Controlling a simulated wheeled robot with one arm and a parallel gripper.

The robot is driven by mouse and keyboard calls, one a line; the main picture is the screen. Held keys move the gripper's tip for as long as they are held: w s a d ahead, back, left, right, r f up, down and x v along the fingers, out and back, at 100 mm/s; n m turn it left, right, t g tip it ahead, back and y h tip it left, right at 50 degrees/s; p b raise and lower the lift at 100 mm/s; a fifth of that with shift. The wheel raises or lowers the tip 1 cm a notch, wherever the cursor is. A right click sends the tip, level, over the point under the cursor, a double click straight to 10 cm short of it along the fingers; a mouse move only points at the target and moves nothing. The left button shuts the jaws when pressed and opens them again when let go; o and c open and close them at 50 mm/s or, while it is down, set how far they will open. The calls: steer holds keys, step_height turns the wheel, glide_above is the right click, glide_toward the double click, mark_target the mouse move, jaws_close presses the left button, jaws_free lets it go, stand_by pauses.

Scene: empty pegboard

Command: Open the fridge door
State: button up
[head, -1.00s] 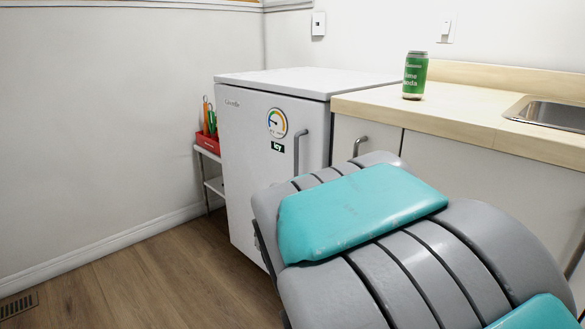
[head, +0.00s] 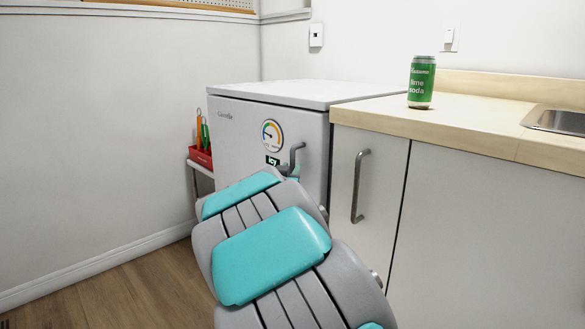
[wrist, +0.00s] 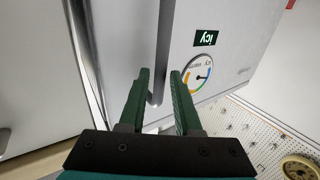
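The white fridge (head: 240,120) stands in the corner with its door shut. Its grey bar handle (head: 297,155) is on the right side of the door, partly hidden behind my arm in the head view. In the wrist view the handle (wrist: 164,45) runs down between the two dark green fingers of my gripper (wrist: 160,73). The fingers are apart, one on each side of the handle, with visible gaps. In the head view my gripper is mostly hidden by my arm.
A cabinet (head: 375,185) with its own bar handle (head: 361,186) adjoins the fridge on the right. A green lime soda can (head: 422,82) stands on the wooden counter (head: 470,115) by a sink (head: 557,119). A red caddy (head: 200,156) stands left of the fridge. Floor at lower left is clear.

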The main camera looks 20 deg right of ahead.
steer(key=shift+x, duration=1.3)
steer(key=shift+c, duration=0.2)
jaws_close()
stand_by(0.4)
